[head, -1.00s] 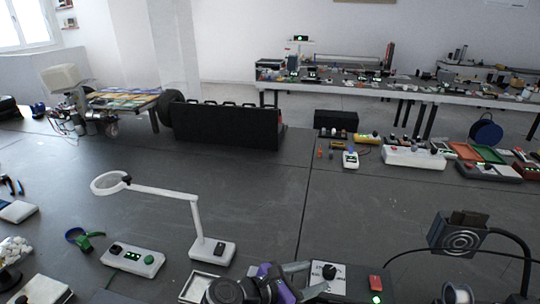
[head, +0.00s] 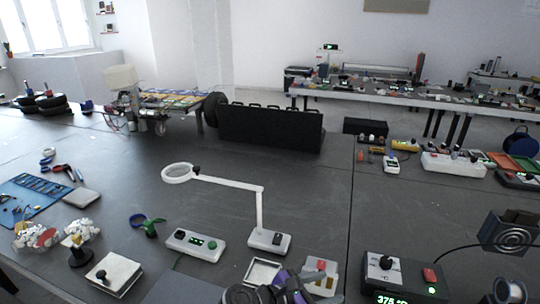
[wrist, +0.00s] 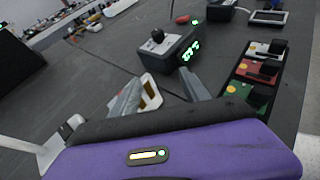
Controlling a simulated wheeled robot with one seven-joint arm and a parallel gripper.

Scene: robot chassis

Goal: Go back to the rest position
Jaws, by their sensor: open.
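My gripper (head: 305,284) is at the bottom edge of the head view, with its purple body partly cut off by the frame. In the wrist view its two grey fingers (wrist: 160,95) stand apart with nothing between them. It is above the front of the grey table (head: 300,190), left of a black box with a knob and green digits (head: 388,278). That box also shows beyond the fingers in the wrist view (wrist: 170,48). A white and red piece (head: 320,276) lies close behind the gripper in the head view.
A white magnifier lamp (head: 262,215) stands behind my gripper. A white square tray (head: 262,274) and a white button box (head: 195,245) lie to the left. A dark round-faced device (head: 505,235) stands at right. The table's middle is mostly clear.

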